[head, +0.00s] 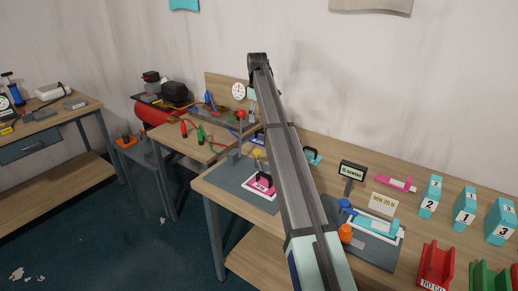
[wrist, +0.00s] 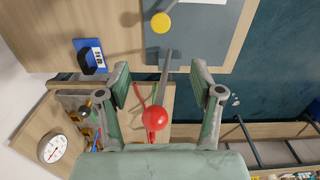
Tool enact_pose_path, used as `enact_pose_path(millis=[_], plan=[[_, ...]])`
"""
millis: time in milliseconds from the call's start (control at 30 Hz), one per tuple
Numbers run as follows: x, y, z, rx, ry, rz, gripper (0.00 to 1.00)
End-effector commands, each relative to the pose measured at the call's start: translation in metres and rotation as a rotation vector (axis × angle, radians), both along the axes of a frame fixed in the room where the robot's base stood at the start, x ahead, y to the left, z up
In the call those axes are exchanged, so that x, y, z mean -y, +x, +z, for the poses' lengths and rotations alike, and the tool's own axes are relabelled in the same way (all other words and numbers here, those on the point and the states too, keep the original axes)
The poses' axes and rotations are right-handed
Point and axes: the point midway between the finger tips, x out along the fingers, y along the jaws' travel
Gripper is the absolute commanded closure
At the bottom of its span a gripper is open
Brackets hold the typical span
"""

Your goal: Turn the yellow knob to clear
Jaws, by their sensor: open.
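The yellow knob (head: 257,153) is a small round yellow piece above the grey mat (head: 226,177) at the near left of the bench. In the wrist view the yellow knob (wrist: 161,23) is near the top, beyond my fingertips and apart from them. My gripper (wrist: 161,80) is open, with one green-grey finger on each side and nothing held. A red ball (wrist: 155,117) on a thin grey rod appears between the fingers; I cannot tell its depth. In the head view the red ball (head: 241,114) stands upright left of my arm. My gripper is mostly hidden there.
A white dial gauge (head: 239,91) and red and green handles stand on the left bench. A blue box (wrist: 90,56) lies left of my fingers. Teal numbered blocks (head: 431,196) and a red holder (head: 435,264) are at the right.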

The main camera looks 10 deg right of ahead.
Motion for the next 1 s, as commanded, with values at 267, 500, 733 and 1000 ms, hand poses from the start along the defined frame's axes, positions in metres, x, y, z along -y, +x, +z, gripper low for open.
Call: enact_pose_path(millis=[267,500,733,1000], plan=[[-0.001,-0.002,-0.041,-0.002,0.001,0.001,0.34],[-0.002,-0.002,-0.088,-0.001,0.001,0.001,0.34],[-0.002,-0.002,-0.131,-0.001,0.001,0.001,0.34],[-0.002,-0.001,-0.163,0.001,0.001,0.001,0.34]])
